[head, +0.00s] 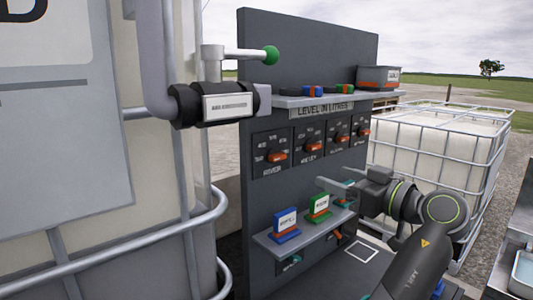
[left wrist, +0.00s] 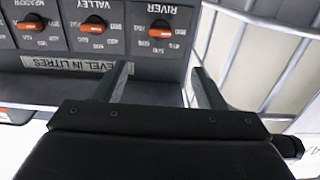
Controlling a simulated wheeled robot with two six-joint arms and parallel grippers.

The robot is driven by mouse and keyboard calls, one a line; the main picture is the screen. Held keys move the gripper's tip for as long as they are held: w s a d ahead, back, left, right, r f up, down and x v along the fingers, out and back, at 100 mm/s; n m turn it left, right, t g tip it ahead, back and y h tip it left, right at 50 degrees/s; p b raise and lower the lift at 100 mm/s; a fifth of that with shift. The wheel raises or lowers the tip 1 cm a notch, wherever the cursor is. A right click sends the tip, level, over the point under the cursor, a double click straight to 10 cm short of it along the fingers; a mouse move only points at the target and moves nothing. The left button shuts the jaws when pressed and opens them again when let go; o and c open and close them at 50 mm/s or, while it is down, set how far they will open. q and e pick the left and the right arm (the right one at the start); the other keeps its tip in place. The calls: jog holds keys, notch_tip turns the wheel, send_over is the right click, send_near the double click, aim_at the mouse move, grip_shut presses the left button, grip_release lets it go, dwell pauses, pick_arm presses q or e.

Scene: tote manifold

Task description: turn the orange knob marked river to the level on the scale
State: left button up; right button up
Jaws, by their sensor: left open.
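The orange river knob (head: 277,156) sits on the leftmost dial of the dark panel, its bar about level. In the left wrist view the river knob (left wrist: 160,30) is at the top, with the word RIVER beside it. My left gripper (head: 333,185) is below and to the right of the river dial, apart from the panel's knobs. Its two fingers (left wrist: 161,72) are spread in the left wrist view with nothing between them. My right gripper is not in view.
Other orange knobs, including valley (head: 313,147), continue to the right. A shelf (head: 320,98) juts out above the dials; a lower shelf (head: 297,238) holds blue and green signs. A green-tipped valve handle (head: 270,55) stands at upper left. A caged tote (head: 440,150) is behind right.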

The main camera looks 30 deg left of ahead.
pick_arm(q)
jog(key=p, duration=0.4)
send_near(280, 157)
jog(key=p+x, duration=0.3)
jog(key=x, duration=0.5)
jog(key=shift+w+a+r+p, duration=0.1)
jog(key=shift+a+r+p, duration=0.05)
jog(key=shift+p, duration=0.15)
jog(key=shift+w+a, duration=0.2)
jog(key=shift+a, duration=0.3)
jog(key=c, duration=1)
